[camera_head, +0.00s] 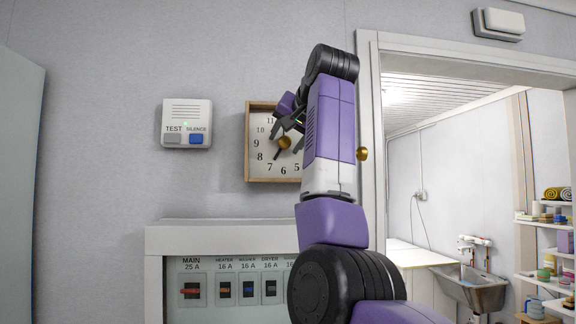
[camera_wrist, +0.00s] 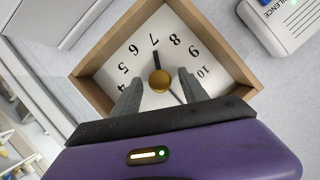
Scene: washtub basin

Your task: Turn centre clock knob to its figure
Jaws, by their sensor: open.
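The clock (camera_head: 262,172) hangs on the wall in a square wooden frame, with a pale face and black figures. It also shows in the wrist view (camera_wrist: 100,62). At its centre is a round brass knob (camera_head: 284,143), seen in the wrist view (camera_wrist: 160,81) with a short black hand pointing at about the 7. A thinner dark line runs from the knob the other way. My gripper (camera_wrist: 159,76) is open, its fingertips on either side of the knob with gaps; contact cannot be told. In the head view my gripper (camera_head: 287,137) and arm hide the clock's right side.
A white alarm box (camera_head: 187,110) with TEST and SILENCE buttons is left of the clock. A breaker panel (camera_head: 225,235) juts out below. Right of my arm are a brass round piece (camera_head: 362,154) and a door frame (camera_head: 369,100); a sink (camera_head: 475,290) and shelves stand beyond.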

